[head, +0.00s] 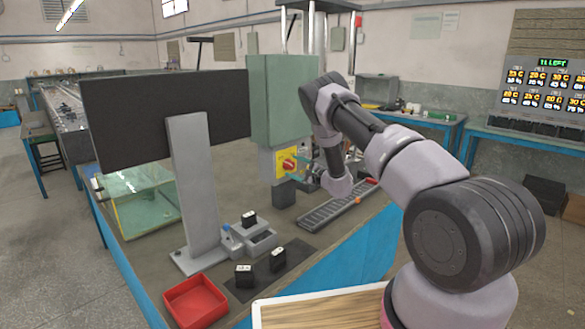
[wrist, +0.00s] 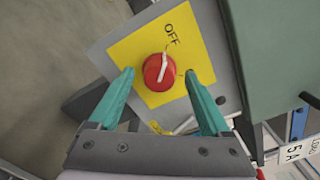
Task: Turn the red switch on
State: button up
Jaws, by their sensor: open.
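The red switch (wrist: 159,71) is a round red knob with a white mark, on a yellow plate (wrist: 188,42) that reads OFF on one side; the lettering on the opposite side is mostly hidden. My gripper (wrist: 158,84) is open, with one teal finger on each side of the knob in the wrist view. I cannot tell whether the fingertips touch it. In the head view my gripper (head: 300,168) is beside the switch, partly hidden by my arm.
The green cabinet (head: 281,100) stands on the workbench behind a dark monitor (head: 140,115). A red tray (head: 195,302), small black boxes (head: 278,260) and a grey slotted rail (head: 325,212) are on the bench. A glass tank (head: 140,200) is at the left.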

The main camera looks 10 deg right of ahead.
jog(key=shift+w+a, duration=0.4)
jog(key=shift+w, duration=0.2)
grip_shut()
